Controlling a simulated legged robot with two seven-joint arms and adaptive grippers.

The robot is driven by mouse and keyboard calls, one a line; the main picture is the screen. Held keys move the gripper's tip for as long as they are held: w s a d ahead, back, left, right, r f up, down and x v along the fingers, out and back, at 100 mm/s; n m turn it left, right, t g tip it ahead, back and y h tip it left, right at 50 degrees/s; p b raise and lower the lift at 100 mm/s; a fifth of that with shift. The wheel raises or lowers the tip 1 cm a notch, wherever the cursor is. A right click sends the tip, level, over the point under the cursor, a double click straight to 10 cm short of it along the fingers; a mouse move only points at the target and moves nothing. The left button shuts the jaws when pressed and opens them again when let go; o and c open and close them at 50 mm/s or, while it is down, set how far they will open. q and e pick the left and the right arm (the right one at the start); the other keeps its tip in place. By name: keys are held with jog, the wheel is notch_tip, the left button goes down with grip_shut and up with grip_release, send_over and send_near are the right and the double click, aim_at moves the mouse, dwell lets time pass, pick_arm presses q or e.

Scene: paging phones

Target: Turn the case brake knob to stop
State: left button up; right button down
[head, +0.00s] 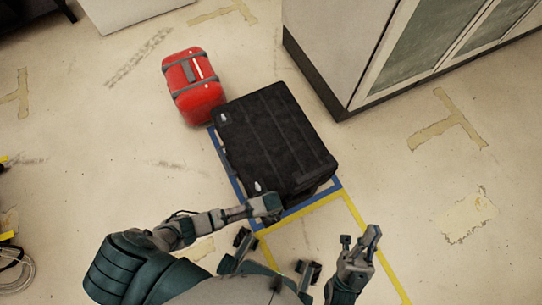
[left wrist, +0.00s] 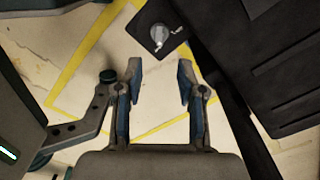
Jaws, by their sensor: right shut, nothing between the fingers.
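The black case (head: 270,140) lies on the floor in the middle of the head view. Two small silver fittings show along its left side, the near one (head: 258,186) by my left gripper (head: 268,206). In the left wrist view a silver round knob (left wrist: 160,37) sits on a black corner plate with small white markings, too small to read. My left gripper (left wrist: 158,80) is open and empty, with the knob ahead of its fingertips and apart from them. My right gripper (head: 361,240) is shut and empty, right of the case's near end.
A red case (head: 194,85) stands on the floor by the black case's far left corner. A grey cabinet (head: 340,50) stands at the upper right. Blue and yellow tape (head: 345,200) marks the floor around the black case. Floor at far left and right is mostly clear.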

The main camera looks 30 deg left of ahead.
pick_arm(q)
jog(key=shift+r, duration=1.6)
